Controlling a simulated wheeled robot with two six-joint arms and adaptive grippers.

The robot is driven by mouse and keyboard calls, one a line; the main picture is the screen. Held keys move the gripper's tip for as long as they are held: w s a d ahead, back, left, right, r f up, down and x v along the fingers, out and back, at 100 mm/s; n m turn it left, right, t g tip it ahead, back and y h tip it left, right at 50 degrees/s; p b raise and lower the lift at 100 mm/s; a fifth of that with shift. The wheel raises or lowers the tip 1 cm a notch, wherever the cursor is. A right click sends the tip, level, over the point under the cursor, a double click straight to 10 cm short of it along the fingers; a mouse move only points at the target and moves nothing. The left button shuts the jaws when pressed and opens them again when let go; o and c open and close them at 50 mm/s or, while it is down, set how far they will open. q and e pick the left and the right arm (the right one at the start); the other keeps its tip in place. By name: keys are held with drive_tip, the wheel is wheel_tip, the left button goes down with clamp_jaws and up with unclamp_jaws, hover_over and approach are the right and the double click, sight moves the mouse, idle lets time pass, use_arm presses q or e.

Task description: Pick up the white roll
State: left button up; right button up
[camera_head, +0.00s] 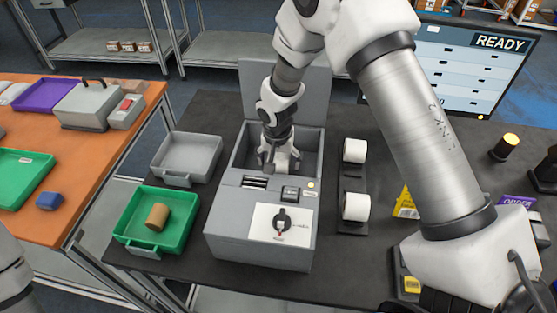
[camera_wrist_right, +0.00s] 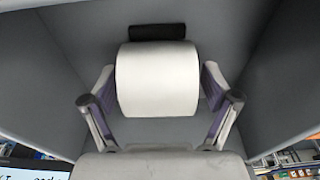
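My right gripper (camera_head: 278,165) reaches down into the open bay of the grey printer-like box (camera_head: 262,232). In the right wrist view a white roll (camera_wrist_right: 157,80) lies between my right gripper's fingers (camera_wrist_right: 160,100), one at each end, with their pads close against it. The grey walls of the bay surround it, and a dark bar (camera_wrist_right: 157,32) shows just beyond the roll. The head view hides this roll behind the gripper and box. Two more white rolls, a far one (camera_head: 354,151) and a near one (camera_head: 356,207), sit on a dark rack (camera_head: 352,184) right of the box.
A green tray (camera_head: 128,223) holding a brown core (camera_head: 158,216) and an empty grey tray (camera_head: 187,155) stand left of the box. A raised lid (camera_head: 290,90) stands behind the bay. A scanner-like black device (camera_head: 505,146) and a screen (camera_head: 465,70) are at the right.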

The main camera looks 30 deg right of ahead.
drive_tip(key=c, duration=1.1)
drive_tip(key=shift+c, duration=0.2)
drive_tip(key=shift+r, duration=0.15)
